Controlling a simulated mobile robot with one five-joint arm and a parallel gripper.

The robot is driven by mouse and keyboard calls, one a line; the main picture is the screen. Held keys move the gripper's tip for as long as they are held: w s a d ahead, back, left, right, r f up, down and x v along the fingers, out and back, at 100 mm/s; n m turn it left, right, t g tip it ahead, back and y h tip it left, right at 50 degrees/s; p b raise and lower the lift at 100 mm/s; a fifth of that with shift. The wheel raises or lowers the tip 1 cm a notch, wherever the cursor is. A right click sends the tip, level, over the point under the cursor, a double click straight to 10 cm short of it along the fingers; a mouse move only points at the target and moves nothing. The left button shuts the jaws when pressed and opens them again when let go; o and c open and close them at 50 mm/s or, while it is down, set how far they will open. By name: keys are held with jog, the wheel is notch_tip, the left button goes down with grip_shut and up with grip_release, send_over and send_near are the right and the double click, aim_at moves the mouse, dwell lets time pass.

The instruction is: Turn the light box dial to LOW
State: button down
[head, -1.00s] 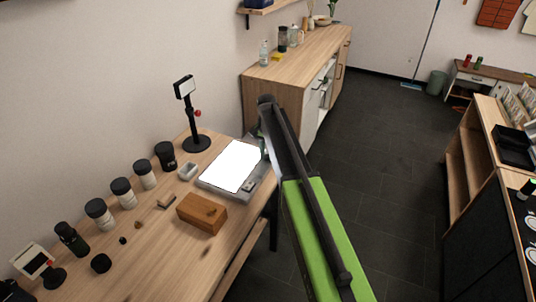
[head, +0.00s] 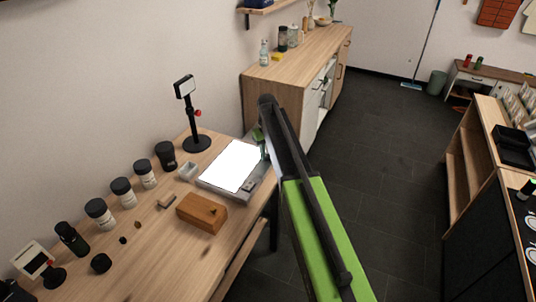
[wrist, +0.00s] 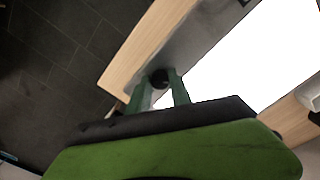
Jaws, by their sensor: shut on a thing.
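The light box (head: 207,182) is a grey slab with a bright white glowing panel, lying on the wooden table. In the wrist view the light box (wrist: 205,40) shows its grey edge strip beside the white panel. A round black dial (wrist: 160,76) sits on that strip. My gripper (wrist: 158,88) is at the dial with its two green fingers on either side of it, shut on it. The dial's pointer and any LOW mark are too small to read. In the head view my arm hides the dial, and my gripper shows only partly at the box's right edge.
A wooden box (head: 202,213) and a small grey dish (head: 188,171) are near the light box. A black stand (head: 196,142) is behind it. Several dark-lidded jars line the wall side of the table (head: 150,255). Open dark floor lies to the right.

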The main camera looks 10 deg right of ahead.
aim_at(267, 156)
jog(key=n, duration=0.5)
jog(key=shift+s, duration=0.15)
dwell(0.4)
jog(key=c, duration=1.2)
grip_release()
jog(key=shift+o, duration=0.2)
notch_tip(267, 156, up, 18)
jog(key=p, duration=1.7)
jog(key=shift+f+p, duration=0.2)
jog(key=shift+p, duration=0.1)
jog(key=shift+f, duration=0.15)
